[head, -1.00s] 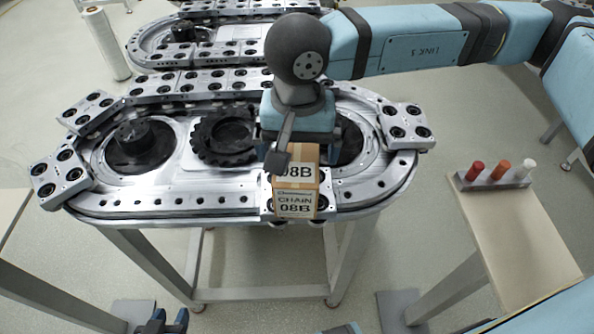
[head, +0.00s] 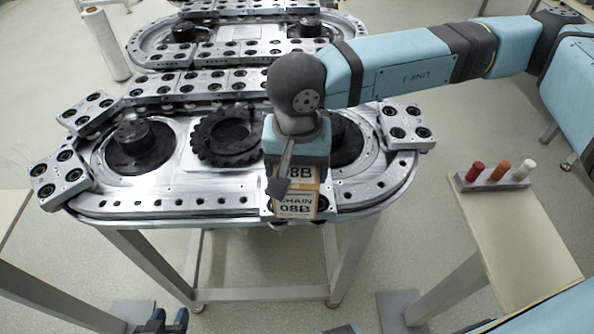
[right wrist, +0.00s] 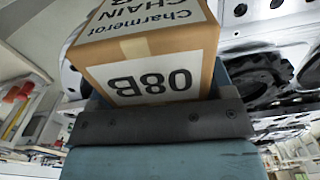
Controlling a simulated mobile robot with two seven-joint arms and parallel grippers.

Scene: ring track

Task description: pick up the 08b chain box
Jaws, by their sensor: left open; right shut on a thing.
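The 08b chain box (head: 297,204) is a brown carton with white labels at the front edge of the ring track (head: 160,207). My right gripper (head: 293,170) is above it, pointing down, and is shut on the box; its fingers are mostly hidden in the head view. In the right wrist view the box (right wrist: 150,62) sits against the gripper (right wrist: 155,122), with its 08B and Charmerot labels showing. I cannot tell whether the box still touches the track. My left gripper (head: 162,322) is open and empty at the bottom edge of the head view.
A toothed black ring (head: 225,136) and a dark hub (head: 138,135) lie on the track left of the box. A white roll (head: 106,45) stands at the back left. Floor is clear between tables.

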